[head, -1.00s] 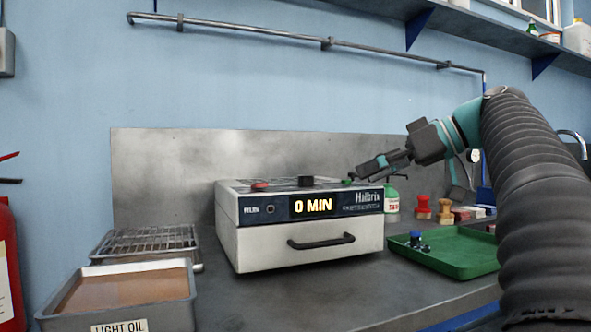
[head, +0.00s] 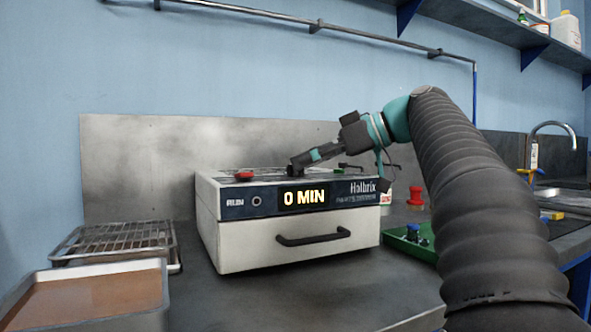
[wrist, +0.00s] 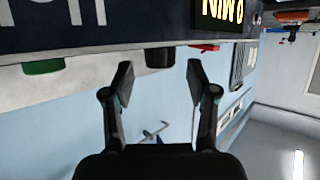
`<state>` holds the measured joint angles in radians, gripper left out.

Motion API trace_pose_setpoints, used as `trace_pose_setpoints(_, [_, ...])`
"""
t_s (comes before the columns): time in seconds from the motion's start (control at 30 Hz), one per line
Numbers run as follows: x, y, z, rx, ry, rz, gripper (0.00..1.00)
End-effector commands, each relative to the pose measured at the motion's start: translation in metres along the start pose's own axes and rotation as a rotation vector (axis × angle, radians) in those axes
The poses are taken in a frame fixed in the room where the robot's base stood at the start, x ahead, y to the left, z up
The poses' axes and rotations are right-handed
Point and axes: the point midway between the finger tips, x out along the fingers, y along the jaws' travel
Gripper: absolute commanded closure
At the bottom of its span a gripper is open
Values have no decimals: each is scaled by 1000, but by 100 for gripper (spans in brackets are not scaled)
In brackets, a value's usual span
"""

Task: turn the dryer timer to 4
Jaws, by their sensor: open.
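The dryer (head: 312,257) is a white box with a dark front strip, a black handle and a lit display (head: 303,197) reading 0 MIN. Its black timer knob shows in the wrist view (wrist: 159,58), upside down, and lies between my open fingers' lines, apart from both, a little nearer the left finger. My gripper (head: 296,165) is low over the dryer's top, at the knob's place; it largely hides the knob in the head view. It also shows in the wrist view (wrist: 160,78), open and empty. I cannot tell how deep the knob sits between the fingertips.
A red button (head: 244,175) is left of the knob, and a green button (wrist: 43,67) is on its other side. A wire rack (head: 115,240) and an oil tray (head: 95,267) stand left. A green tray (head: 398,243) and a red stamp (head: 415,196) are right.

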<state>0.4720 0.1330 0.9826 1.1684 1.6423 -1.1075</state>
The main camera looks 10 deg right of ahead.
Motion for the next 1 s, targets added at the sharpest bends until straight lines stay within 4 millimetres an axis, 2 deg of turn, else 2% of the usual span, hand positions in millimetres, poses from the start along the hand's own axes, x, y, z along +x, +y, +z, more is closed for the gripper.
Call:
trace_pose_setpoints(0.03, [9,-1,1,-1,0,-3,42])
trace_pose_setpoints(0.2, [25,0,0,0,1,-1,42])
trace_pose_setpoints(0.6, [30,0,0,1,0,1,42])
trace_pose_setpoints(0.83, [30,0,0,1,0,1,100])
trace_pose_setpoints(1.0, [30,0,0,1,0,3,100])
